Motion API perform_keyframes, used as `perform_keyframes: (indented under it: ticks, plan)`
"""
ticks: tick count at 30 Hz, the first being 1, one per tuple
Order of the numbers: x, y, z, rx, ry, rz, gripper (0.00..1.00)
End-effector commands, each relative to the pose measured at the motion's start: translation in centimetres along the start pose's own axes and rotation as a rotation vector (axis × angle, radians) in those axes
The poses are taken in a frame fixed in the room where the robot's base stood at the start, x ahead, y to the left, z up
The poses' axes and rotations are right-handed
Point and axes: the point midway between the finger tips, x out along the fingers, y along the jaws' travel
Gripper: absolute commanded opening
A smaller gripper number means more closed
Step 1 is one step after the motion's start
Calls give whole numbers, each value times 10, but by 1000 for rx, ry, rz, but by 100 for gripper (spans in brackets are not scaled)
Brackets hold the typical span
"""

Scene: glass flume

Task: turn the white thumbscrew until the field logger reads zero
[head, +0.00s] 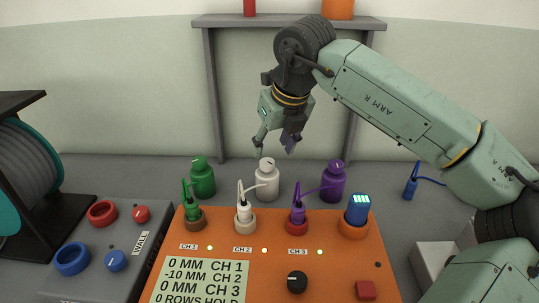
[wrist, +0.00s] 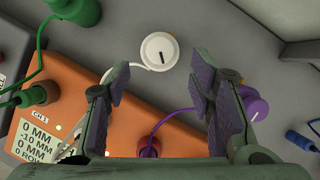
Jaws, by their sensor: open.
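The white thumbscrew (head: 265,166) tops a white cylinder behind the orange field logger (head: 192,276). A white cable runs from it to the CH 2 socket. In the wrist view the thumbscrew (wrist: 160,50) is a round white knob with a dark index line, beyond my fingertips. My gripper (head: 273,150) hangs above and just behind it in the head view, open and empty. In the wrist view my gripper (wrist: 158,75) has its fingers spread, with the thumbscrew ahead between them. The logger's label (head: 205,280) reads 0 MM CH 1, -10 MM CH 2, 0 MM CH 3.
A green cylinder (head: 201,180) stands left of the white one and a purple cylinder (head: 333,182) right of it. A grey WALL panel (head: 95,245) with red and blue knobs sits at left. A grey shelf frame (head: 290,22) stands behind.

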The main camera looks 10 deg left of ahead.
Motion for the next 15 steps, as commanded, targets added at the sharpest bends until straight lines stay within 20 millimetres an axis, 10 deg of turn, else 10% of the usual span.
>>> perform_keyframes:
  ticks: [15]
  plan:
    - [57, 1, 0, -2, 0, 2, 49]
